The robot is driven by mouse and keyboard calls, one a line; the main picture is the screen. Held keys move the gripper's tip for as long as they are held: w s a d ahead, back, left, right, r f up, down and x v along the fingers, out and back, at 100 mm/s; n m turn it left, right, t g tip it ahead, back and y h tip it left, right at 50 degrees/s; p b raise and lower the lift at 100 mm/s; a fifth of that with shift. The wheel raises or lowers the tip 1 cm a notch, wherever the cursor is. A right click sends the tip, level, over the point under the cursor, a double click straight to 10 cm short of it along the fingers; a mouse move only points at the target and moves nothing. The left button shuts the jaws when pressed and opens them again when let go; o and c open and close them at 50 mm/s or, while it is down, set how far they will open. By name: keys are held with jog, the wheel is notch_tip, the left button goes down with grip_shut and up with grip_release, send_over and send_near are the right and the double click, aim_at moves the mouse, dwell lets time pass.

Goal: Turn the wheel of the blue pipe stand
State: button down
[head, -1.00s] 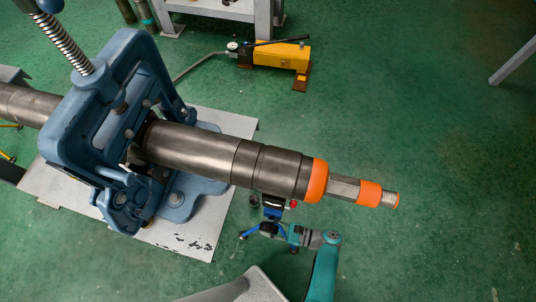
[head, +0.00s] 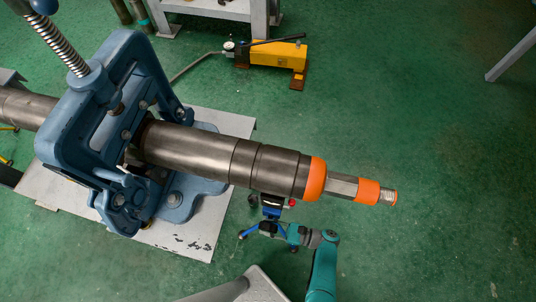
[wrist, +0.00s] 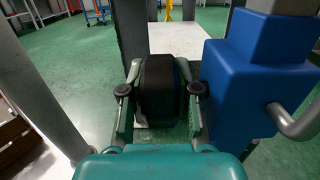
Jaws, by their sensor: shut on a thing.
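The blue pipe stand (head: 272,212) is under the free end of the big pipe in the head view, mostly hidden by it. In the wrist view its blue body (wrist: 255,95) fills the right side, with a grey bar handle. A thick dark part, seemingly its wheel (wrist: 158,85), lies between my fingers. My gripper (wrist: 160,92) is shut on it, one finger on each side. In the head view my gripper (head: 276,230) is just below the stand, and the grip is too small to make out.
The steel pipe (head: 200,148) with orange bands runs above, clamped in a large blue vise (head: 65,140) on a pale plate (head: 190,240). A yellow hand pump (head: 278,53) stands at the back. Green floor is clear on the right.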

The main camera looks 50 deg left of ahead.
jog(key=c, duration=1.1)
grip_release()
jog(key=shift+w+d, duration=0.1)
jog(key=shift+v, duration=3.65)
